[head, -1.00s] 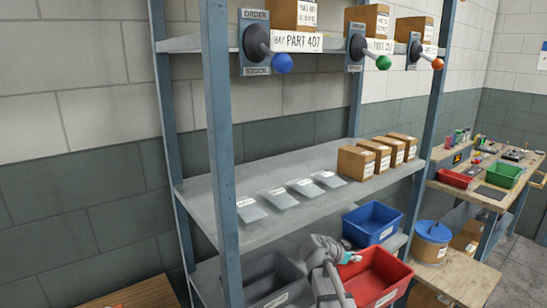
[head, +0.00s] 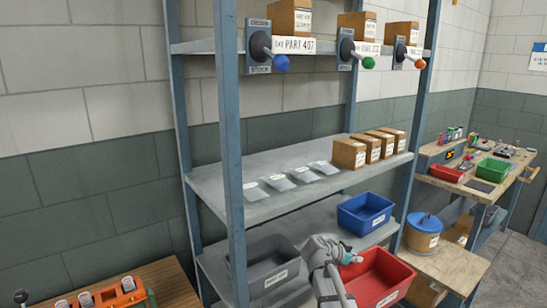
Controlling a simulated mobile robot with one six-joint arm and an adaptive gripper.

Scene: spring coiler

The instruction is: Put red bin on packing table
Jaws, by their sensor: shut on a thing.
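The red bin (head: 386,291) is at the bottom right of the head view, in front of the rack's lower shelf. It has a white label on its front. My gripper (head: 350,260) is shut on the bin's left rim; the fingertips are small and partly hidden. I cannot tell whether the bin hangs clear of the surface below. I cannot tell which is the packing table.
A blue bin (head: 364,214) and a grey bin (head: 268,270) stand on the lower shelf. A blue-lidded tub (head: 423,233) stands right of the rack. The rack's blue front post (head: 230,150) rises left of my arm.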

